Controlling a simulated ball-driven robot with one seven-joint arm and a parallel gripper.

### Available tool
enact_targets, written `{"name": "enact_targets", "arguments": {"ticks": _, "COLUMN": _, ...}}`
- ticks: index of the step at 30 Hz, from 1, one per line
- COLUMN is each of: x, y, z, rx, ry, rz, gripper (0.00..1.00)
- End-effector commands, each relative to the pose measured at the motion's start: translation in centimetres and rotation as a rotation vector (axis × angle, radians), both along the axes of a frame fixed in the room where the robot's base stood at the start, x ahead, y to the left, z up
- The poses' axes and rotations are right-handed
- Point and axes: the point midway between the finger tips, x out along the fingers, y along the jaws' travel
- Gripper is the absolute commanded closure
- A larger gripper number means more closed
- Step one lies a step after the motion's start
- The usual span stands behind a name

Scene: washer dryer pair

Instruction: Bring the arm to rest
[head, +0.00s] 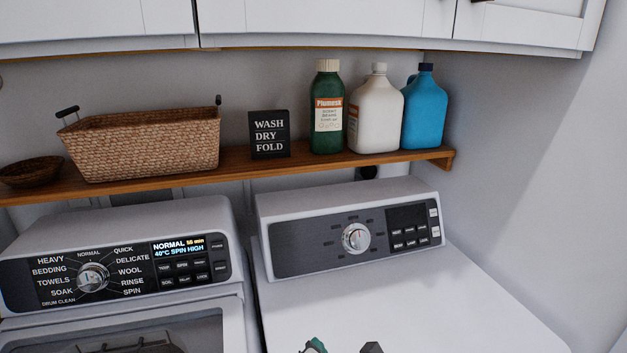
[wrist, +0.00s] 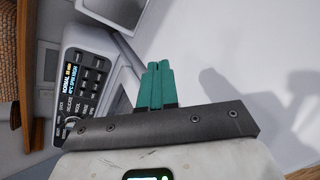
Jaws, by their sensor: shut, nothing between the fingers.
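My gripper (wrist: 158,68) shows in the wrist view with its two green fingers together and nothing between them. It is over the white top of the right machine, the dryer (head: 420,305), near the left machine's control panel. In the head view only a small green and dark piece of my gripper (head: 316,346) shows at the bottom edge. The rest of my arm is out of that view.
The washer (head: 120,255) is at left, its display lit. Above runs a wooden shelf (head: 235,165) with a wicker basket (head: 150,142), a bowl, a black sign (head: 269,135) and three bottles (head: 376,115). White cabinets (head: 320,20) hang overhead. A wall closes the right side.

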Motion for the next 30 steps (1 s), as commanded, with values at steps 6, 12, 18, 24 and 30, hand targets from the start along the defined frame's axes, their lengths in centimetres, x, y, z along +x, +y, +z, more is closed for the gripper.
{"name": "enact_targets", "arguments": {"ticks": 6, "x": -4.2, "y": -9.1, "z": -4.2, "rx": 0.482, "ry": 0.215, "rz": -0.424, "gripper": 1.0}}
{"name": "enact_targets", "arguments": {"ticks": 12, "x": -9.7, "y": -16.2, "z": -7.0, "rx": 0.919, "ry": 0.354, "rz": -0.87, "gripper": 1.0}}
{"name": "enact_targets", "arguments": {"ticks": 18, "x": -15.8, "y": -21.5, "z": -8.6, "rx": 1.286, "ry": 0.419, "rz": -1.306, "gripper": 1.0}}
{"name": "enact_targets", "arguments": {"ticks": 24, "x": -21.4, "y": -24.8, "z": -9.1, "rx": 1.563, "ry": 0.42, "rz": -1.686, "gripper": 1.0}}
{"name": "enact_targets", "arguments": {"ticks": 30, "x": -27.6, "y": -26.2, "z": -13.8, "rx": 1.514, "ry": 0.46, "rz": -1.964, "gripper": 1.0}}
